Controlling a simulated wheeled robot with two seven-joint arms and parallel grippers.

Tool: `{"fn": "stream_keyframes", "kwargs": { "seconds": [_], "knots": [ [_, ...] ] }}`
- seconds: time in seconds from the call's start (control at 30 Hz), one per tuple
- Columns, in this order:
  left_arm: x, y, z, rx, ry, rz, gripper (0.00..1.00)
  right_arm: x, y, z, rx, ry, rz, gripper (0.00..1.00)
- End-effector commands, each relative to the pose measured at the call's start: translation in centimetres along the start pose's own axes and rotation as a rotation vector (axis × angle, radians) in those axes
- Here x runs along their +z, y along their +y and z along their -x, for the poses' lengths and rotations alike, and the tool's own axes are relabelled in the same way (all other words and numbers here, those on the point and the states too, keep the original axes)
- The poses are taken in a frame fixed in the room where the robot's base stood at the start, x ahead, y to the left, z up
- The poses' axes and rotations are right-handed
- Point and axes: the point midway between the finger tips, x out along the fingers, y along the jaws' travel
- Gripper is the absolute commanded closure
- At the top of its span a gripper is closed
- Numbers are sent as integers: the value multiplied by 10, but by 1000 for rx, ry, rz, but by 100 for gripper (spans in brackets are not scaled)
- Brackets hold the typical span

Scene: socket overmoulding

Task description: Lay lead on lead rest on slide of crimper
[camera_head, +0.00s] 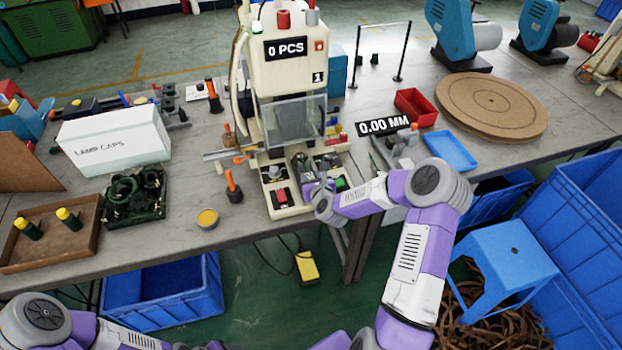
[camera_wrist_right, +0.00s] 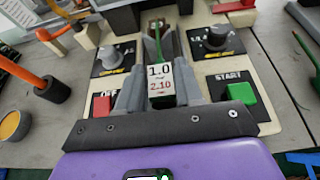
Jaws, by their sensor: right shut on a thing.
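The crimper (camera_head: 284,90) is the cream machine with the "0 PCS" display. My right gripper (camera_head: 303,168) is at its front, low over the base between the control knobs. In the right wrist view the gripper (camera_wrist_right: 160,68) is shut on a narrow green lead (camera_wrist_right: 155,38), which runs away from me towards the machine. A white label (camera_wrist_right: 160,80) marked "1.0" and "2.10" shows between the fingers. The slide and its lead rest are not clearly distinguishable behind the fingers, and I cannot tell whether the lead touches them. My left gripper is out of view; only its arm shows at lower left.
An orange-handled tool (camera_head: 233,186) and a yellow tin (camera_head: 207,218) stand left of the crimper. A red tray (camera_head: 416,106) stands to the right.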

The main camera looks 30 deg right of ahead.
Motion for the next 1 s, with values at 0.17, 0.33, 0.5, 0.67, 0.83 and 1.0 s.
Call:
{"fn": "stream_keyframes", "kwargs": {
  "seconds": [0.17,0.33,0.5,0.67,0.83,1.0],
  "knots": [
    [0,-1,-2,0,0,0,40,-2,0,-1,0,0,0,95],
    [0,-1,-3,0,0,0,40,-2,0,-1,0,1,0,48],
    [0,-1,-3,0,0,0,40,-2,0,-1,1,1,0,39],
    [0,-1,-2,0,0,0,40,-2,0,-1,1,1,0,39],
    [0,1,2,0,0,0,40,1,0,6,1,2,1,39],
    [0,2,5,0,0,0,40,2,0,36,0,2,2,39]
  ]
}}
